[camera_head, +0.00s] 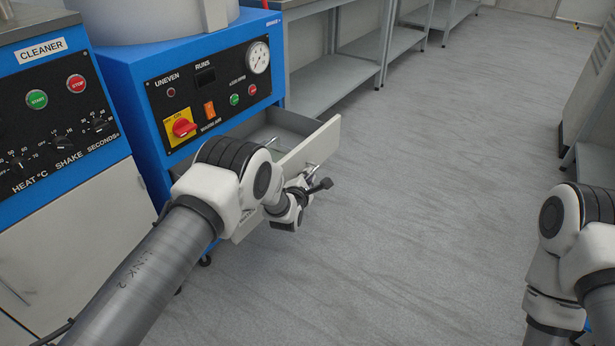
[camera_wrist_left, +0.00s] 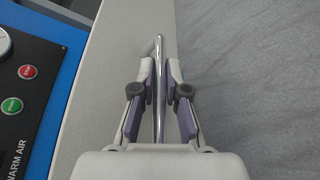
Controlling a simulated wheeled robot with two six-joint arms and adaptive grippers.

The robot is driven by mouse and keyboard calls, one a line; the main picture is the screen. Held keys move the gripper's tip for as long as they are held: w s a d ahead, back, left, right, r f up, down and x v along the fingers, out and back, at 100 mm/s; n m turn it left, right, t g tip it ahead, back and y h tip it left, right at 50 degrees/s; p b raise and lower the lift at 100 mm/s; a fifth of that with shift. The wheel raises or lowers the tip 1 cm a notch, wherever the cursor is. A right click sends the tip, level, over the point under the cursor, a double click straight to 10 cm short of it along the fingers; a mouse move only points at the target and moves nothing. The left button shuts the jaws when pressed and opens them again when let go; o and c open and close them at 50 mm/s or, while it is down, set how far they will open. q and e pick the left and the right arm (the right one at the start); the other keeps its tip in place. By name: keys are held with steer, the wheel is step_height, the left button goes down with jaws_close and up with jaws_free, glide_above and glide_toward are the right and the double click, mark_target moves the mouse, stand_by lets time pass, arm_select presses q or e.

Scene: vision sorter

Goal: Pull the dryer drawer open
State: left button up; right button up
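The dryer (camera_head: 205,65) is a blue machine with a black control panel. Its drawer (camera_head: 275,125) stands partly out, with the grey inside showing behind a pale front panel (camera_head: 322,141). My left gripper (camera_head: 318,187) is at the outer face of this panel, partly hidden by my wrist. In the left wrist view, the left gripper (camera_wrist_left: 160,85) has its fingers close on both sides of the thin metal drawer handle (camera_wrist_left: 160,50) and looks shut on it. The panel's edge (camera_wrist_left: 105,70) runs beside it. My right gripper is out of view; only part of the right arm shows.
A blue cleaner machine (camera_head: 55,100) stands left of the dryer. Metal shelving (camera_head: 335,80) lines the wall behind. A grey cabinet (camera_head: 597,85) is at the far right. The floor (camera_head: 430,190) right of the drawer is clear.

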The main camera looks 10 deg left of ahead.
arm_select(q)
steer(key=shift+o, duration=1.4)
steer(key=v, duration=1.2)
steer(key=shift+f, duration=0.1)
